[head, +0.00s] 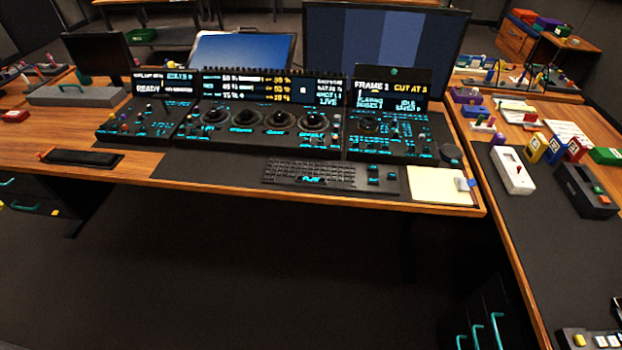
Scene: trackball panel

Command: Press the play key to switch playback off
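A wide dark control panel (255,140) with glowing cyan markings and several trackballs stands on the wooden desk. In front of it lies a dark keyboard (309,173). A wide key with cyan lettering that looks like PLAY (312,180) sits at the keyboard's front edge. The small right-hand screen (391,90) shows "FRAME 2", "CUT AT 3" and smaller cyan text that seems to read "PLAYING". Neither of my grippers shows in the head view.
A cream pad (440,187) lies right of the keyboard, and a black tray (83,158) lies at the desk's left front. A side desk (545,255) on the right holds several small boxes. A large monitor (385,45) stands behind the panel. The floor in front is clear.

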